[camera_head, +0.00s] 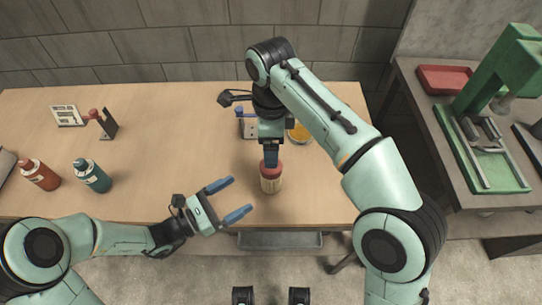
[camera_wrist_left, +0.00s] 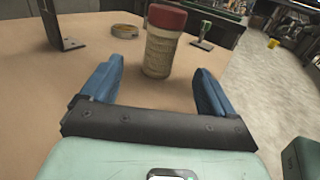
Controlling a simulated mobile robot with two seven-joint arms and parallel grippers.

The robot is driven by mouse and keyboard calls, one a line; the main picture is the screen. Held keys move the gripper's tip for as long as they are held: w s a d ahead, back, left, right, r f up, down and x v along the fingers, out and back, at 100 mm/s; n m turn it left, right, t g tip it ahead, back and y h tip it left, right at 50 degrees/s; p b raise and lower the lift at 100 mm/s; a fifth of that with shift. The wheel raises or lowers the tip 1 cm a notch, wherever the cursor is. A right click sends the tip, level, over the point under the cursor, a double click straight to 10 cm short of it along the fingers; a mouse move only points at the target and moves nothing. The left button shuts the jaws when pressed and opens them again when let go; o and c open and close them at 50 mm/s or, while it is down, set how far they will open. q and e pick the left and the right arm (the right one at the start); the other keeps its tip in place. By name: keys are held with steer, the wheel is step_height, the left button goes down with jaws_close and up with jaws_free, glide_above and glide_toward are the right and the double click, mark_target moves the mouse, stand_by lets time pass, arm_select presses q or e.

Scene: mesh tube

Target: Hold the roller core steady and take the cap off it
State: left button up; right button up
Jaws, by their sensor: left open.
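The roller core (camera_head: 270,186) stands upright near the front edge of the table, pale and mesh-like, with a red cap (camera_head: 271,168) on top. In the left wrist view the core (camera_wrist_left: 160,55) stands ahead of and between the finger directions, its cap (camera_wrist_left: 166,17) at the top edge. My left gripper (camera_head: 228,200) is open and empty, left of the core and apart from it, its fingers pointing toward it. My right gripper (camera_head: 271,157) points down directly over the cap, fingertips at its top. Its finger gap and any contact are hidden.
Red (camera_head: 40,175) and teal (camera_head: 93,176) bottles stand at the left. A red-topped stand (camera_head: 104,123) is behind them. An orange-yellow round item (camera_head: 299,134) lies behind the core. A side table with a green press (camera_head: 500,70) is at right. The wood between bottles and core is clear.

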mark_target(271, 177)
arm_select(q)
steer(key=shift+w+d+r, duration=0.1)
steer(key=shift+d, duration=0.3)
arm_select(e)
steer(key=shift+s+r, duration=0.1)
arm_select(q)
steer(key=x, duration=1.2)
steer(key=shift+w+d, duration=0.1)
steer(key=shift+d, duration=0.1)
arm_select(e)
steer(key=shift+s, duration=0.1)
arm_select(q)
jaws_close()
arm_select(e)
steer(key=n, duration=0.8)
steer(key=shift+n, duration=0.4)
steer(key=shift+f, duration=4.05)
